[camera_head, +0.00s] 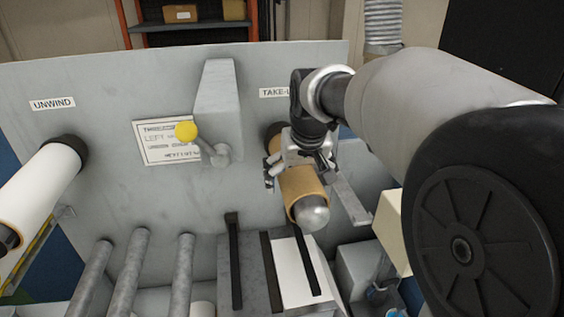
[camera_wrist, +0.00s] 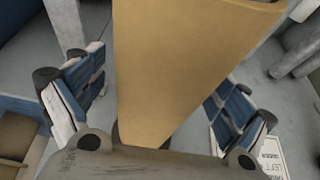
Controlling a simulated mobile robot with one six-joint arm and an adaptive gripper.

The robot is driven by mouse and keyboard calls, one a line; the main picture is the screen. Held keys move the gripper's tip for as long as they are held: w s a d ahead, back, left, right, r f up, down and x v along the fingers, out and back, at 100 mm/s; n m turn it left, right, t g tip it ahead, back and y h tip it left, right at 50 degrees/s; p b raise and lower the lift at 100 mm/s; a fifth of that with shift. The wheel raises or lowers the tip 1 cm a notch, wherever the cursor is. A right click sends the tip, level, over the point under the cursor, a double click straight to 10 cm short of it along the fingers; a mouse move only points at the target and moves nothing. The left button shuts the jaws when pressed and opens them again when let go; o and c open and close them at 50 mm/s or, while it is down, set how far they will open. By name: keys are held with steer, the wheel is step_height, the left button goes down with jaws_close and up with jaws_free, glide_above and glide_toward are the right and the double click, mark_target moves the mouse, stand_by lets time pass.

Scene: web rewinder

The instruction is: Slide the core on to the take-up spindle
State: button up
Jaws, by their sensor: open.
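The tan cardboard core (camera_head: 303,184) is around the take-up spindle, whose rounded metal nose (camera_head: 314,214) sticks out of its near end. The core's far end reaches close to the dark collar (camera_head: 272,130) at the panel, but my gripper partly hides it, so I cannot tell whether they touch. My gripper (camera_head: 299,168) is open over the core, with a finger on each side. In the wrist view the core (camera_wrist: 185,60) runs between the spread blue-padded fingers (camera_wrist: 160,105), with gaps visible on both sides.
The grey panel (camera_head: 110,100) stands behind. A yellow-knobbed lever (camera_head: 186,132) is left of the core, and a white roll (camera_head: 40,190) is on the unwind side. Several grey rollers (camera_head: 135,265) lie below left. A flat metal bar (camera_head: 350,200) is close on the right.

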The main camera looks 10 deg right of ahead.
steer(key=v, duration=1.2)
steer(key=shift+f, duration=0.1)
steer(key=s+f+b, duration=0.7)
steer(key=s+f, duration=0.1)
steer(key=f, duration=0.4)
steer(key=s+f+b, duration=0.8)
steer(key=f, duration=0.5)
steer(key=s+f+b, duration=0.8)
steer(key=f, duration=0.5)
steer(key=shift+s+f, duration=0.2)
steer(key=shift+s, duration=0.1)
steer(key=shift+c, duration=0.3)
